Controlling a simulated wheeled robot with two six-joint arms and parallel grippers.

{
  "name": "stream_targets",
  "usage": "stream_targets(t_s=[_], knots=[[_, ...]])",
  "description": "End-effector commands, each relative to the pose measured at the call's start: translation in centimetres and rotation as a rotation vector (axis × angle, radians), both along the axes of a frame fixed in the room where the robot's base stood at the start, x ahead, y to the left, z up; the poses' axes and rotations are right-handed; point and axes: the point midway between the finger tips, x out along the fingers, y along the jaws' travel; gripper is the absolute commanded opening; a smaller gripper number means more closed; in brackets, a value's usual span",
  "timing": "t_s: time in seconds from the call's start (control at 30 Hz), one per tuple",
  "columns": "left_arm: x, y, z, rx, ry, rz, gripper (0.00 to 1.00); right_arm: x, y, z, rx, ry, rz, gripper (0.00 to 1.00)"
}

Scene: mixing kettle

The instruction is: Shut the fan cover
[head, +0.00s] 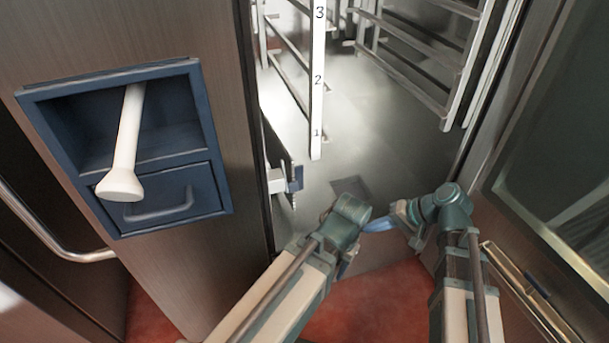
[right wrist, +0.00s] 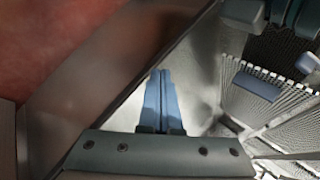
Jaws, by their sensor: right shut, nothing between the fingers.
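I cannot make out the fan cover for certain. In the right wrist view, a ribbed grey grille (right wrist: 275,110) with a row of white teeth lies at the right, apart from my fingers; I cannot tell if it is the cover. My right gripper (head: 378,226) reaches left at the steel cabinet's opening in the head view. Its blue fingers (right wrist: 160,74) are together and empty in the right wrist view. My left arm's wrist (head: 347,217) is beside it, and its fingers are hidden.
A steel cabinet interior (head: 385,125) has racks marked with numbers (head: 317,80). A large door with a dark window (head: 560,150) stands open at right. At left, a blue panel (head: 190,100) holds a white lever (head: 129,130). The floor (head: 380,300) is red.

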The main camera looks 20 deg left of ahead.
Motion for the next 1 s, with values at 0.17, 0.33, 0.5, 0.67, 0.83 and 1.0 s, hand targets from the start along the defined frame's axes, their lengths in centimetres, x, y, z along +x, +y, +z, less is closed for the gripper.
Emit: stream_targets(t_s=[0.17,0.33,0.5,0.67,0.83,1.0], knots=[[0.0,0.0,-0.4,0.0,0.0,0.0,0.5,3.0,4.5,6.1,0.37,-0.007,-0.012,0.0],[0.0,0.0,-0.3,0.0,0.0,0.0,0.5,4.7,6.2,11.9,0.646,-0.01,-0.019,0.0],[0.0,0.0,-0.3,0.0,0.0,0.0,0.5,5.5,6.5,15.0,0.79,-0.011,-0.022,0.0],[0.0,0.0,-0.3,0.0,0.0,0.0,0.5,5.7,6.5,15.8,0.825,-0.012,-0.023,0.0],[0.0,0.0,-0.3,0.0,0.0,0.0,0.5,5.7,7.2,15.8,0.824,-0.011,-0.021,0.0],[0.0,0.0,-0.3,0.0,0.0,0.0,0.5,5.9,10.0,15.7,0.822,-0.009,-0.018,0.0]])
